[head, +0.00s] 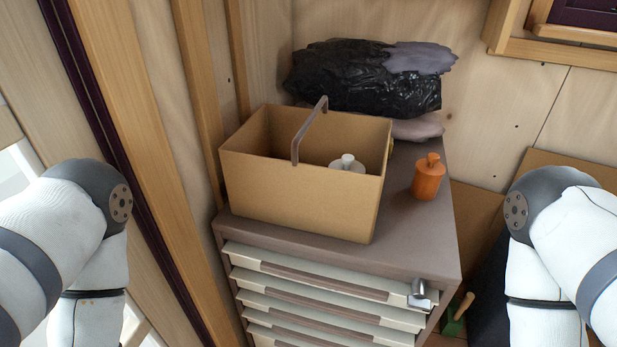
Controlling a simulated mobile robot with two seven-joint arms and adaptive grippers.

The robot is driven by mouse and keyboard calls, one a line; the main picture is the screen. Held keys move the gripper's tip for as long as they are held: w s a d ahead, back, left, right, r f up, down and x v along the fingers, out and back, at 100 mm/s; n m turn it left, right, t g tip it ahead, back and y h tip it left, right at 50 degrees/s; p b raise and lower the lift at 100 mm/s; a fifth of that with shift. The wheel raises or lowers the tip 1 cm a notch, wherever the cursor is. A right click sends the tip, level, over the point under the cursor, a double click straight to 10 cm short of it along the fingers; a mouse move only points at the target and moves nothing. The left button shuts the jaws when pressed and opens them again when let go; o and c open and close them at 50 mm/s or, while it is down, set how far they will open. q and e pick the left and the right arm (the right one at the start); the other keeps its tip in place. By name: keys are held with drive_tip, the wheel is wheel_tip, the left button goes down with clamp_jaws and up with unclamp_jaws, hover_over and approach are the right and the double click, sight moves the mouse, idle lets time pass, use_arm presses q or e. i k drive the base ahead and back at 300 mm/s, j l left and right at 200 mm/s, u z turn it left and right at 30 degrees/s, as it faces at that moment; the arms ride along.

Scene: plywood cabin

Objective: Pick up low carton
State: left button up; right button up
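My two arms show at the left and right edges of the head view, on either side of the cabinet and apart from the carton. Neither gripper is in view.
The grey-brown cabinet top (418,235) has free room right of the carton. An orange bottle (428,177) stands there. Black plastic bags (350,80) lie behind the carton. A metal lock (419,292) sticks out at the front right. Wooden wall posts rise close on the left.

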sight(276, 171)
drive_tip(key=i+l+u, duration=0.2)
drive_tip(key=l, duration=0.25)
drive_tip(key=l+u, duration=0.2)
drive_tip(key=l, duration=0.25)
drive_tip(key=i+l+u, duration=0.2)
drive_tip(key=l, duration=0.25)
drive_tip(key=k, duration=0.05)
